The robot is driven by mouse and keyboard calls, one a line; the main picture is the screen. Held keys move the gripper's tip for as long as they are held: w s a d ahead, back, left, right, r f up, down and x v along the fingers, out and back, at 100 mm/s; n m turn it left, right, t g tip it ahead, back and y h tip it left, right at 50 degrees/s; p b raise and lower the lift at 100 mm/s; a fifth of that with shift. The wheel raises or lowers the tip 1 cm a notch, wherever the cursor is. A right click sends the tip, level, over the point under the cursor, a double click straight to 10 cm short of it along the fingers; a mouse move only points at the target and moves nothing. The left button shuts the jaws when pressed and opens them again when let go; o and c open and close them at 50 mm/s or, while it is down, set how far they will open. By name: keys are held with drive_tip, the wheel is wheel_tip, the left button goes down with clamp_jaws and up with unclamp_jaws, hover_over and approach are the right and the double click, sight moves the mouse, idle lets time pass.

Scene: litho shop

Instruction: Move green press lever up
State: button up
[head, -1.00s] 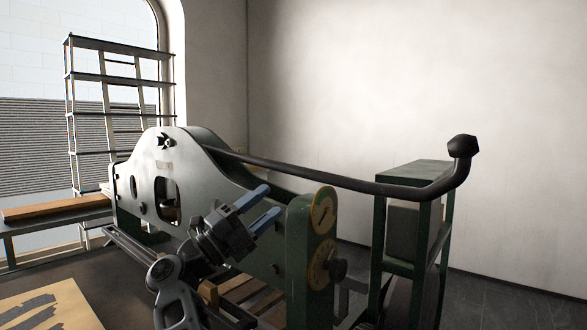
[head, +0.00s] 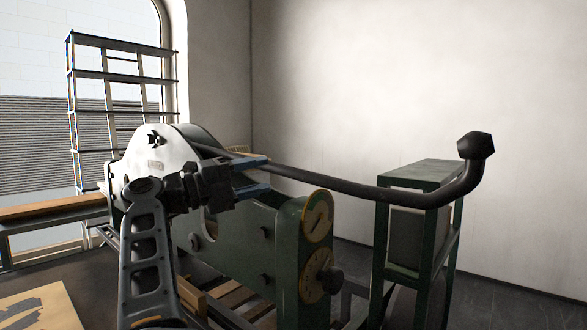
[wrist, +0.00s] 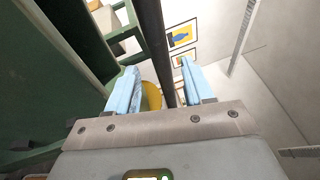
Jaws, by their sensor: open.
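The press lever (head: 345,187) is a long dark bar running from the press's upper body to the right, with a bent end and a faceted knob (head: 477,146). No green shows on the bar; the press (head: 240,250) is green. My gripper (head: 266,174) is open, its blue fingers at the bar's left part. In the wrist view, the lever (wrist: 153,35) runs between the two open fingers of my gripper (wrist: 158,64), apart from both. The bar's left part is partly hidden by the gripper, and its lower run in the wrist view is hidden by the gripper body.
Two yellow-rimmed dials (head: 317,216) sit on the press's end post. A green-framed stand (head: 420,175) is under the lever's right end. A shelf rack (head: 120,78) stands by the window. A printed sheet (head: 40,308) lies at lower left. The wall side above the lever is clear.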

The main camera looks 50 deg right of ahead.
sight(276, 172)
drive_tip(key=p+x, duration=0.1)
drive_tip(key=x, duration=0.6)
drive_tip(key=shift+s+d+r+p, duration=0.1)
drive_tip(key=shift+d+r+p, duration=0.1)
drive_tip(key=shift+p, duration=0.15)
drive_tip(key=shift+c, duration=0.2)
drive_tip(key=shift+f, duration=0.1)
clamp_jaws()
